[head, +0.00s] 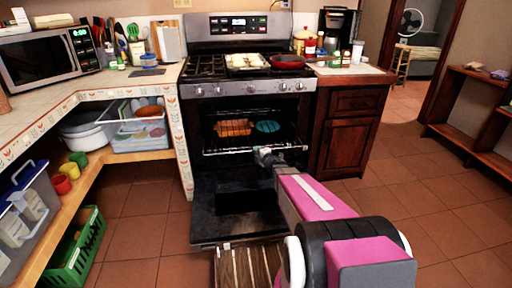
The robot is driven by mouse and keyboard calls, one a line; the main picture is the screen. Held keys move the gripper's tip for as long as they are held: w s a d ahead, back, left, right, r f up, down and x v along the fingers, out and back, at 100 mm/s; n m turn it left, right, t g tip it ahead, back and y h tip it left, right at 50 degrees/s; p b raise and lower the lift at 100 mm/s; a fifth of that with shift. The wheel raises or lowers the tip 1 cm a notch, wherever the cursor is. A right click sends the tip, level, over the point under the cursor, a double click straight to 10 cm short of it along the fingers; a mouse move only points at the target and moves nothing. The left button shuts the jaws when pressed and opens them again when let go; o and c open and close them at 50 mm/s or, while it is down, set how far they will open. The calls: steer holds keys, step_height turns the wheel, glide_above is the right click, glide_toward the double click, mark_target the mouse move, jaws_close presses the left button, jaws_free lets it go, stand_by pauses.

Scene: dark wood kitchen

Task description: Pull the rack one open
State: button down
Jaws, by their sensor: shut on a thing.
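The stove's oven (250,110) stands at the back centre, and its door (232,195) hangs open, lowered toward the floor. Inside the oven is a wire rack (222,151) with its front edge near the opening. An orange item (233,127) and a teal item (268,126) lie inside on it or just above it. My gripper (264,153) is at the rack's front edge, right of its middle, and shut on it. The fingers are small here and partly hidden by my pink and grey arm, which reaches in from the lower right.
A red pan (291,61) and a tray (246,62) sit on the stovetop. A dark wood cabinet (346,130) stands right of the oven. A tiled counter with open shelves and bins runs along the left. The tiled floor at right is clear.

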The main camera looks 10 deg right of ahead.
steer(key=shift+s, duration=0.4)
steer(key=c, duration=1.2)
jaws_free()
steer(key=shift+c, duration=0.2)
steer(key=v, duration=1)
steer(key=shift+s+d, duration=0.2)
steer(key=shift+s, duration=0.15)
